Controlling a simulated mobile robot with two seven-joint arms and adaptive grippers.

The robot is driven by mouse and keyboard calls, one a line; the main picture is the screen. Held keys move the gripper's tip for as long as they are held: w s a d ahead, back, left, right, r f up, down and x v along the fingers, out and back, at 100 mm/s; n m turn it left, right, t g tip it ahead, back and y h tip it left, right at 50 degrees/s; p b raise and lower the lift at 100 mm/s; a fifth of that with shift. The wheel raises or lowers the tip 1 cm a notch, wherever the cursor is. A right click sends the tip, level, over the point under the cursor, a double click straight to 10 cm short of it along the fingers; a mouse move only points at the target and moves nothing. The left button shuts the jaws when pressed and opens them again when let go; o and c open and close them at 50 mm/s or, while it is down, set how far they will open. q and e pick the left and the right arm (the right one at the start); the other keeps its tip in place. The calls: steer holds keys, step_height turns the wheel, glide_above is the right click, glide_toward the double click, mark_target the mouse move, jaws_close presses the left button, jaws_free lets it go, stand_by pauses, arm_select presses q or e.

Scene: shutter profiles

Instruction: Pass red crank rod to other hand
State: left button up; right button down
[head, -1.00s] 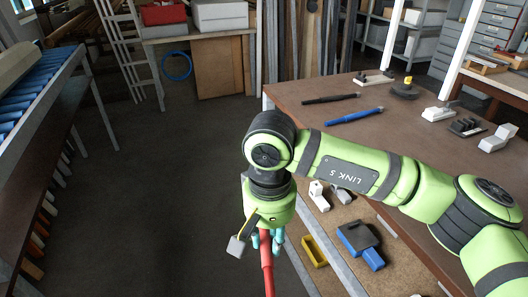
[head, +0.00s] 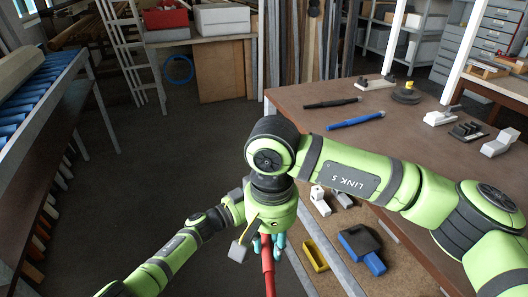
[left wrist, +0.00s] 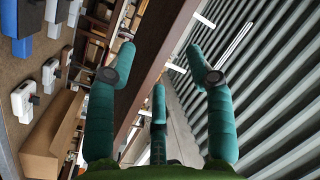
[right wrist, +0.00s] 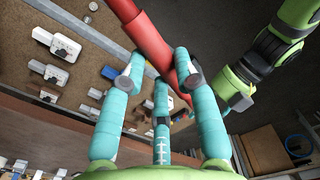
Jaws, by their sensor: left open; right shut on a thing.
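The red crank rod (head: 267,267) hangs down from my right gripper (head: 267,243) in the head view. In the right wrist view, the rod (right wrist: 147,38) runs from the top edge down between the teal fingers of the right gripper (right wrist: 160,75), which is shut on it. The right wrist view shows the left hand beside the rod's lower end.
A brown table (head: 400,135) stands at right, with a blue rod (head: 355,120) and a black rod (head: 331,102) on it. The middle floor is clear.

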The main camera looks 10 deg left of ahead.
arm_select(q)
steer(key=s+d+r+m+g+h, duration=0.1)
steer(key=d+r+m+g+h, duration=0.15)
steer(key=r+m, duration=0.4)
steer(key=d+r+m+g+h, duration=0.2)
steer(key=d+r+m+g, duration=0.15)
steer(key=r, duration=0.55)
steer(key=s+d+r+m+g+y, duration=0.3)
steer(key=s+r+m+g+y, duration=0.1)
steer(key=s+r+m+g, duration=0.25)
steer(key=s+a+r+m+y, duration=0.15)
steer(key=s+a+y, duration=0.55)
steer(key=y, duration=0.7)
steer(key=shift+g, duration=0.25)
steer(key=f, duration=0.8)
steer(key=w+a+f, duration=0.1)
steer(key=f, duration=0.2)
steer(key=shift+f, duration=0.4)
